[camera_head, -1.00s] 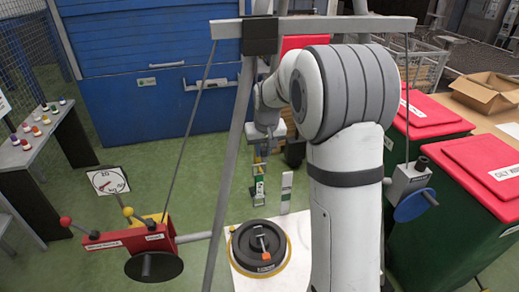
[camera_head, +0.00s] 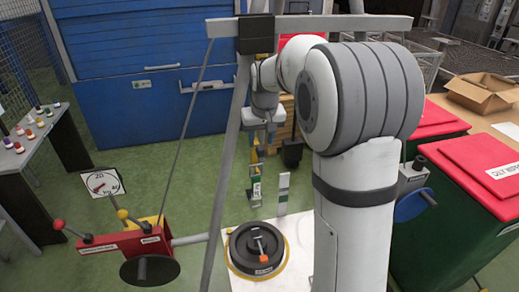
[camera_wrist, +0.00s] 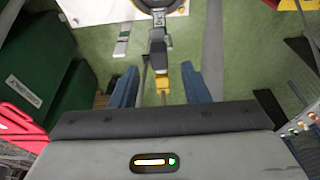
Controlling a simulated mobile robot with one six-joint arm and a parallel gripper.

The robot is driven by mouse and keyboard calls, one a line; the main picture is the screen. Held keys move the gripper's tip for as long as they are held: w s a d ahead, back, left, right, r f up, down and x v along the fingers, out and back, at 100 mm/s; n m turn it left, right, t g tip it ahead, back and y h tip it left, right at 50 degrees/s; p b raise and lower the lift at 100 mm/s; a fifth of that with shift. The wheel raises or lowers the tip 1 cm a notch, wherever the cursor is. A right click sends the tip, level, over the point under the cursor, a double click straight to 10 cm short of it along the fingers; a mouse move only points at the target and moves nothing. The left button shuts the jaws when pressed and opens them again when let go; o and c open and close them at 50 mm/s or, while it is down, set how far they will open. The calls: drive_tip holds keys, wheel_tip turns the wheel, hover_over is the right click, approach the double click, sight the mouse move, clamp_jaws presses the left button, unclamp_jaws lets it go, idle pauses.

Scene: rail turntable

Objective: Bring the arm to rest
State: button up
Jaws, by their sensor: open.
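My arm (camera_head: 352,170) rises in front of the body camera, bends at a large grey-banded joint and reaches back to my gripper (camera_head: 262,140), which points down. In the wrist view my gripper (camera_wrist: 160,85) shows two blue fingers spread apart. Nothing is held between them. A narrow upright device (camera_wrist: 158,48) with a yellow part lies below, in line with the gap, and also shows in the head view (camera_head: 256,185). The black turntable (camera_head: 256,248) with an orange-marked handle sits on a white plate (camera_head: 296,240), apart from the gripper.
Red-lidded green bins (camera_head: 470,210) stand at right, near my arm. A side table (camera_head: 32,140) holds small coloured items.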

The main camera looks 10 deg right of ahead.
drive_tip(key=shift+v, duration=1.15)
drive_tip(key=shift+s, duration=0.15)
drive_tip(key=s+a+f+b, duration=0.1)
drive_tip(key=s+f, duration=0.1)
drive_tip(key=s, duration=1.3)
drive_tip(key=s+f+b, duration=0.1)
drive_tip(key=s+f, duration=0.1)
drive_tip(key=s, duration=1.2)
drive_tip(key=shift+s+a+f+t, duration=0.3)
drive_tip(key=shift+s+a+f, duration=0.05)
drive_tip(key=shift+a+f, duration=0.05)
